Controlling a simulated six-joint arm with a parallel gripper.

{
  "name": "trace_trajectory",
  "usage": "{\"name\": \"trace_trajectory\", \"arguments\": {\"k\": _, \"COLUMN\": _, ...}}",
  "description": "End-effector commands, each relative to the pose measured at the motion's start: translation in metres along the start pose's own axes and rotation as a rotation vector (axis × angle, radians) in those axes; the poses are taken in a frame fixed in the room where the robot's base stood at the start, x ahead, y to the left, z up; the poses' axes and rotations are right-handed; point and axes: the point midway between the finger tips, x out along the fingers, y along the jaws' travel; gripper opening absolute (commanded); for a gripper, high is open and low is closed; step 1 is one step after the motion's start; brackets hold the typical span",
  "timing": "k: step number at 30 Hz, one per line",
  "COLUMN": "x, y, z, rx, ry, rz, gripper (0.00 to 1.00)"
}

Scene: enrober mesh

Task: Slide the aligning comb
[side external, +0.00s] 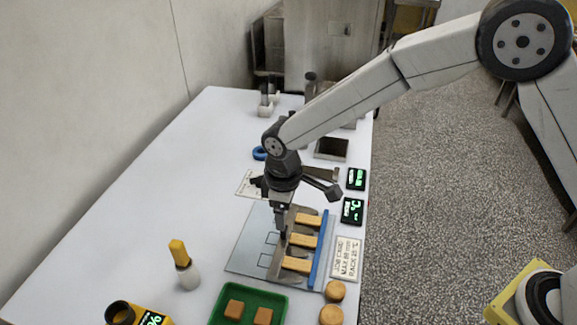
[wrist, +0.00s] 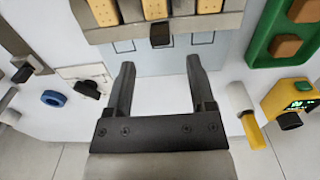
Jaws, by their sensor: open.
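The aligning comb (side external: 272,262) is a grey toothed bar on a pale plate, against the left ends of three tan wafers (side external: 303,241). In the wrist view the comb (wrist: 205,26) crosses the top, with the wafers (wrist: 154,8) between its teeth. A black knob (wrist: 161,36) stands on its near edge. My gripper (side external: 281,232) points down over the comb's left edge in the side view. In the wrist view my gripper (wrist: 161,66) is open and empty, its fingertips short of the knob, which lines up with the gap. Contact is hidden in the side view.
A blue bar (side external: 319,252) runs along the wafers' right ends. A green tray (side external: 220,318) with brown pieces is in front. A yellow-handled tool (side external: 179,254) stands left. Two round biscuits (side external: 335,290) and a job card (side external: 346,259) lie right.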

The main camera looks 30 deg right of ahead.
Motion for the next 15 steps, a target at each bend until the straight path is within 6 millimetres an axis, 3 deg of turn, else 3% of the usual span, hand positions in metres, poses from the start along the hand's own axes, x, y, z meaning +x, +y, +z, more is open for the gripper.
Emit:
{"name": "trace_trajectory", "arguments": {"k": 9, "x": 0.04, "y": 0.0, "z": 0.0, "rx": 0.001, "ry": 0.0, "rz": 0.0, "gripper": 0.71}}
{"name": "trace_trajectory", "arguments": {"k": 15, "x": 0.055, "y": 0.0, "z": 0.0, "rx": 0.001, "ry": 0.002, "rz": 0.001, "gripper": 0.71}}
